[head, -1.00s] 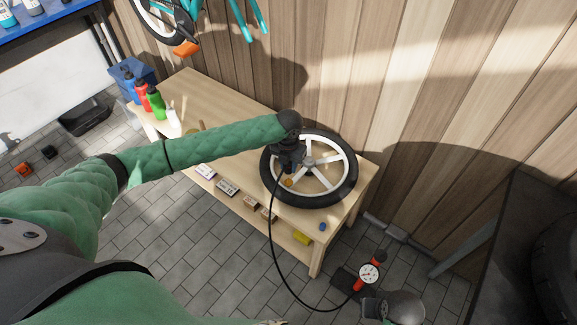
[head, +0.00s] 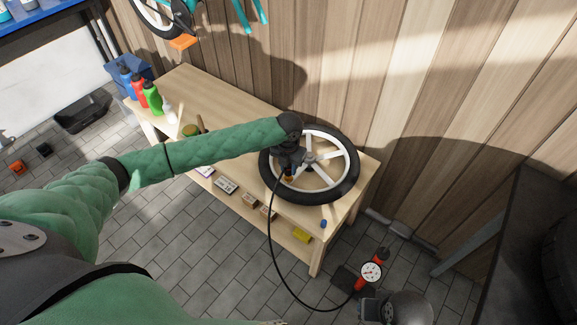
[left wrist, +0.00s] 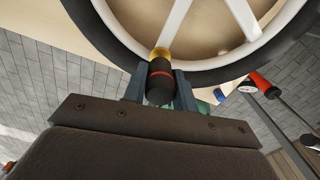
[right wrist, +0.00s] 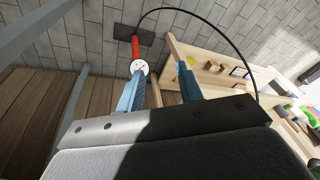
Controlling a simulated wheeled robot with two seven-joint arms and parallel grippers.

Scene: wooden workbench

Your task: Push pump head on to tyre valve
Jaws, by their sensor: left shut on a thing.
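The wheel (head: 352,180), with a black tyre and pale spokes, lies flat on the bench's right end. My left gripper (head: 287,171) is over the wheel's left side. In the left wrist view, my left gripper (left wrist: 160,92) is shut on the black pump head (left wrist: 160,82) with a red band. A gold-coloured piece (left wrist: 160,53) shows at its far end, by the wheel's inner rim. I cannot tell whether this belongs to the head or the valve; no separate valve shows. My right gripper (right wrist: 158,92) is open and empty.
The red pump with a white gauge (head: 371,271) stands on the floor right of the bench. Its black hose (head: 273,250) loops up to the pump head. Bottles (head: 152,97) stand at the bench's far left; small boxes (head: 226,185) sit on the lower shelf.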

